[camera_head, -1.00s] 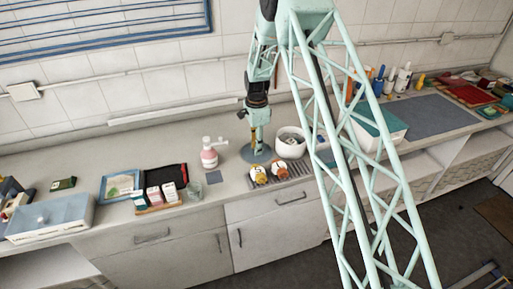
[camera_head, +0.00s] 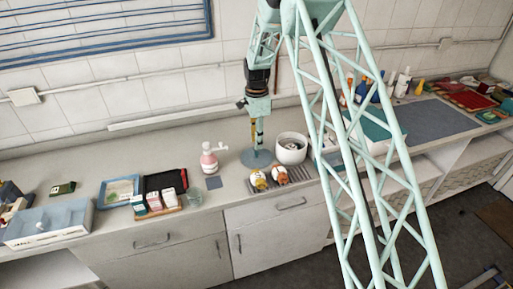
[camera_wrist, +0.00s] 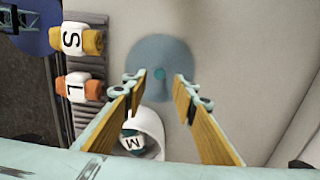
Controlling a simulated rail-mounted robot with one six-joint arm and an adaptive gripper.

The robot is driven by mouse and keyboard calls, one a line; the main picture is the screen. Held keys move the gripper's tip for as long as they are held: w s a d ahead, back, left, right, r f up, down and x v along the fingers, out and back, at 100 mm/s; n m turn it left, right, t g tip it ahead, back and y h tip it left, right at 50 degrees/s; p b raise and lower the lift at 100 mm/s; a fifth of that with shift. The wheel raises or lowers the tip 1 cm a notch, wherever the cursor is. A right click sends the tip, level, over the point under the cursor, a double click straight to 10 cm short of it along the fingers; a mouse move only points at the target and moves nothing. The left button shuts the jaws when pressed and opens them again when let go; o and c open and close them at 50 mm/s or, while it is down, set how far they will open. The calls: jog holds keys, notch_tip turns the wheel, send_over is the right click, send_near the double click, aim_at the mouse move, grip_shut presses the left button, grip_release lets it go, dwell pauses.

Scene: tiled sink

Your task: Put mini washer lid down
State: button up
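The mini washer lid (camera_head: 250,160) is a blue-grey disc with a small central knob, lying flat on the counter left of the washer. It also shows in the wrist view (camera_wrist: 160,52). The mini washer (camera_head: 291,155) is a white round tub, open at the top. In the wrist view the tub (camera_wrist: 152,118) is partly hidden by my gripper, with a towel roll marked M (camera_wrist: 133,143) inside it. My gripper (camera_wrist: 160,78) is open and empty, with its fingertips apart above the lid; in the head view the gripper (camera_head: 257,142) points straight down over it.
Towel rolls marked S (camera_wrist: 73,39) and L (camera_wrist: 76,87) lie on a dark slatted rack (camera_head: 289,190) at the counter's front. A pink bottle (camera_head: 209,163) stands left of the lid. Counter behind the lid is clear.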

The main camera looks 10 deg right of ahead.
aim_at(257, 152)
jog(key=shift+r, duration=2.6)
jog(key=shift+r, duration=0.1)
